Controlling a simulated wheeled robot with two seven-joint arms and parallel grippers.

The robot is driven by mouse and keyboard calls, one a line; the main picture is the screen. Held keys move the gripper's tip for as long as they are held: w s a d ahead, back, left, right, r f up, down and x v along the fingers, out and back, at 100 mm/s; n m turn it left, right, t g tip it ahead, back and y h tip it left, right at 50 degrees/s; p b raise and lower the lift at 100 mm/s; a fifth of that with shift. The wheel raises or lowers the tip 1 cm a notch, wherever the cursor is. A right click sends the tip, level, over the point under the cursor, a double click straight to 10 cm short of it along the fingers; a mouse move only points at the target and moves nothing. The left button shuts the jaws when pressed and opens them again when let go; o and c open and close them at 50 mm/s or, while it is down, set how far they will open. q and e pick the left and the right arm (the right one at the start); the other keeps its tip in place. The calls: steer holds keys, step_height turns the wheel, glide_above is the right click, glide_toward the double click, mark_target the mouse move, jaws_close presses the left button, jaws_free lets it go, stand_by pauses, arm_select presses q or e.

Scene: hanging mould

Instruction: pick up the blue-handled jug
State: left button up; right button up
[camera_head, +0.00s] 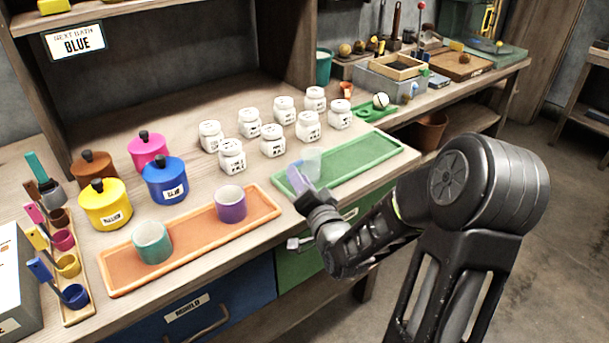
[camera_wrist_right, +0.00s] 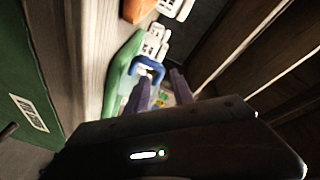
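A pale, see-through jug (camera_head: 313,155) stands at the near left part of the green tray (camera_head: 372,153), partly hidden behind my right gripper (camera_head: 301,175) in the head view. Its blue handle (camera_wrist_right: 150,64) shows in the right wrist view, just beyond the fingertips. My right gripper is open, its two purple fingers (camera_wrist_right: 160,82) apart with a gap between them. It points at the handle. I cannot tell whether a finger touches it. My left gripper is not in view.
Several white labelled jars (camera_head: 272,140) stand behind the green tray. An orange tray (camera_head: 118,277) with a teal cup (camera_head: 152,243) and a purple cup (camera_head: 230,204) lies to the left. Lidded yellow (camera_head: 105,206), blue (camera_head: 165,182) and pink (camera_head: 147,152) pots stand behind it.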

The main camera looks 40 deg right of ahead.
mark_target(303, 169)
steer(key=shift+w, duration=0.1)
steer(key=shift+p+x, duration=0.4)
steer(key=shift+x, duration=2.2)
steer(key=shift+f, duration=0.15)
jaws_close()
